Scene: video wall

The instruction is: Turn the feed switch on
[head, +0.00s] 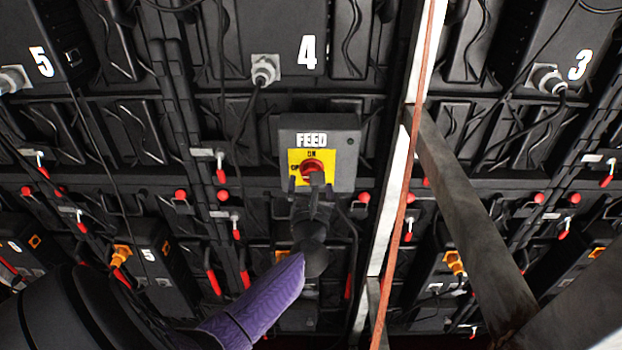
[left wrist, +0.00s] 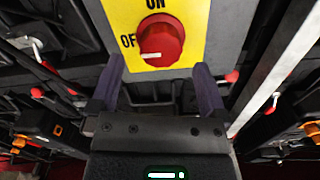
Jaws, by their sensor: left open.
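The feed switch is a red round knob (head: 312,169) on a yellow plate (head: 328,158), on a grey box (head: 345,146) labelled FEED. In the left wrist view, the knob (left wrist: 162,40) has a white mark pointing left toward the OFF label (left wrist: 128,41); the ON label (left wrist: 156,4) is above it. My left gripper (head: 308,184) is just below and in front of the knob. Its two fingers (left wrist: 158,66) are open and apart, one on each side of the knob's lower part, with nothing held. I cannot tell whether they touch it. My right gripper is not in view.
A pale metal upright (head: 396,200) with a reddish cable stands right of the box, and a diagonal metal beam (head: 470,220) runs down from it. Black panel backs with hanging cables, red-tipped levers (head: 221,168) and orange connectors (head: 454,262) surround the switch.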

